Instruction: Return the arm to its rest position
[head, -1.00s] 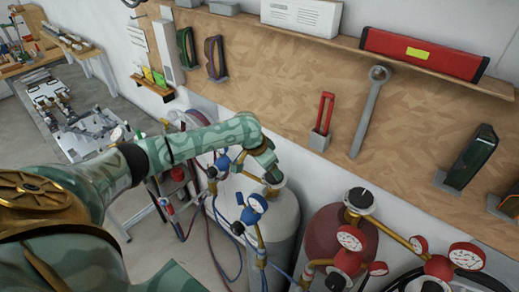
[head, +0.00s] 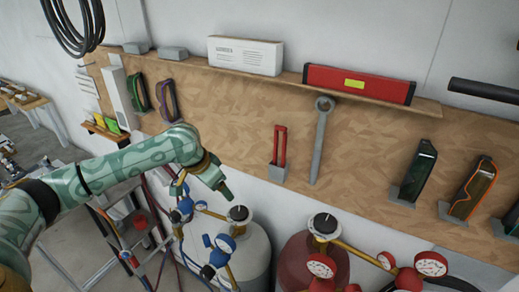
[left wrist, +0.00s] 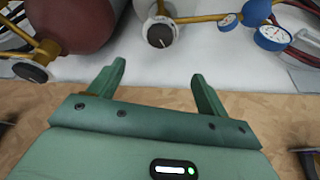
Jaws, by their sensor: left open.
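My left arm reaches in from the left in the head view, in front of the wooden tool board (head: 350,145). Its gripper (head: 222,188) hangs above and in front of the light grey gas cylinder (head: 245,262). In the left wrist view the gripper (left wrist: 158,78) shows two green fingers spread apart with nothing between them. Beyond the fingers are a dark red cylinder (left wrist: 75,22) and the grey cylinder's valve knob (left wrist: 160,36). My right gripper is in neither view.
Gauges (head: 318,266) and hoses surround the red cylinder (head: 297,262). The board carries a wrench (head: 320,140), a red-handled tool (head: 279,150) and goggles (head: 140,95). A shelf holds a white box (head: 245,56) and a red level (head: 360,84). A metal cart (head: 125,245) stands at lower left.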

